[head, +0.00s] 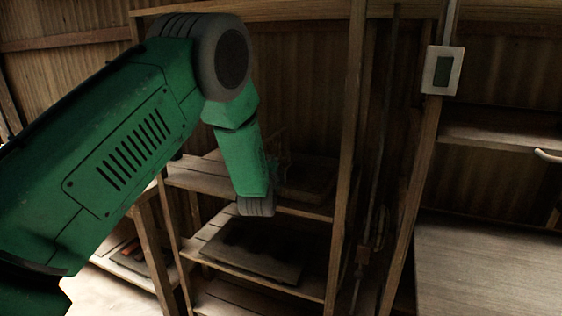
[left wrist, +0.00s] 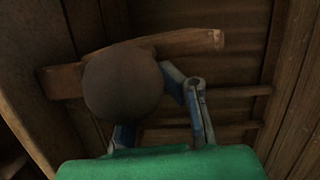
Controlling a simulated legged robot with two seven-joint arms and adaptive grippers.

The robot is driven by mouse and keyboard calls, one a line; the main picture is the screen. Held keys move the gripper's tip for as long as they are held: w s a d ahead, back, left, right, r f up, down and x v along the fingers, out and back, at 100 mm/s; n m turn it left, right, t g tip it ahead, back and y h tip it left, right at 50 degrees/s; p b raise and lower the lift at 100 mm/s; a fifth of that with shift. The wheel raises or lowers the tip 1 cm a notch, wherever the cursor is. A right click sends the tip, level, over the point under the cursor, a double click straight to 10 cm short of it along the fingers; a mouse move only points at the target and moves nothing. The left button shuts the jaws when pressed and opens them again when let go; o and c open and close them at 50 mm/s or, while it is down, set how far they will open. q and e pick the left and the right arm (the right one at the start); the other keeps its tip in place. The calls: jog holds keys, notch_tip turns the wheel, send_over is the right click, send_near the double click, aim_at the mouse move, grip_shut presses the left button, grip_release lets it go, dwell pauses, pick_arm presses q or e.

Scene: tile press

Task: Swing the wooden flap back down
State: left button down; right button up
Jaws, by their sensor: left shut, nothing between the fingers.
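My left gripper (left wrist: 178,88) shows in the left wrist view as blue-grey finger links. It is shut with nothing held; a round dark brown knob-like thing (left wrist: 122,86) partly hides its fingers. A wooden piece (left wrist: 185,42) with a pale end lies behind the knob, across the upper middle. I cannot tell whether this piece is the wooden flap, nor whether the fingers touch it. In the head view my green left arm reaches down to the shelves, and its gripper is mostly hidden by the wrist. My right gripper is not in view.
A wooden shelf rack (head: 345,150) stands ahead, with a dark flat tray (head: 255,255) on a middle shelf and a dark box-like thing (head: 308,180) above. A pale switch box (head: 442,71) is on a post to the right. A bench top (head: 485,275) is at the lower right.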

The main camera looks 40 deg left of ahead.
pick_arm(q)
jog(key=a+n, duration=0.1)
jog(key=a+n+p, duration=0.1)
jog(key=shift+s+n, duration=0.25)
jog(key=shift+n, duration=0.05)
jog(key=a+n, duration=0.1)
jog(key=a+f+n+h, duration=0.1)
jog(key=n, duration=0.1)
jog(key=s+a+n+g+h+p, duration=0.1)
jog(key=shift+a+f+n, duration=0.25)
jog(key=shift+a+n, duration=0.05)
jog(key=shift+n, duration=0.1)
jog(key=shift+s+a+f+n+h, duration=0.1)
jog(key=shift+a+f+n+h, duration=0.3)
jog(key=shift+a+f+n, duration=0.5)
jog(key=shift+s+a+f+n+h, duration=0.15)
jog(key=shift+f+n+h, duration=0.15)
jog(key=shift+n, duration=0.3)
jog(key=shift+w+a+f+n+h, duration=0.15)
jog(key=shift+f+n+h, duration=0.1)
jog(key=shift+n, duration=0.35)
jog(key=shift+s+a+f+n+b, duration=0.15)
jog(key=shift+a+f+n+b, duration=0.1)
jog(key=shift+f+n+b, duration=0.35)
jog(key=shift+f, duration=0.35)
jog(key=shift+s+f, duration=0.1)
jog(key=shift+f, duration=0.1)
